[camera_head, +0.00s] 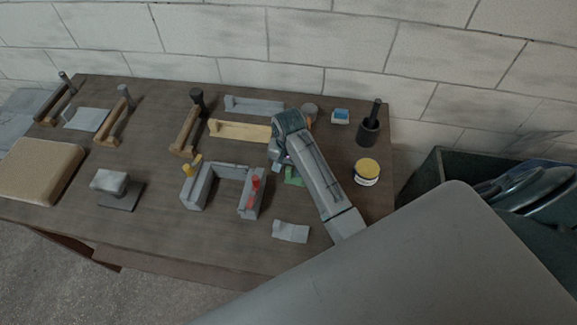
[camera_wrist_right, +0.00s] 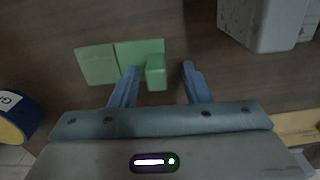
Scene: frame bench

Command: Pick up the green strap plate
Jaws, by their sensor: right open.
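The green strap plate (camera_head: 294,177) lies on the bench, partly hidden by my right arm in the head view. In the right wrist view the green strap plate (camera_wrist_right: 97,65) shows flat sections and a raised green block at its right end. My right gripper (camera_wrist_right: 160,78) is open, and its two fingers point toward the plate. The raised block sits between the finger lines, closer to the left finger; I cannot tell the height gap. In the head view the right gripper (camera_head: 279,162) is mostly hidden behind its wrist. My left gripper is not in view.
A grey U-shaped frame (camera_head: 224,171) with yellow and red clamps stands left of the gripper. A green bin (camera_head: 436,172) is beyond the bench's right edge.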

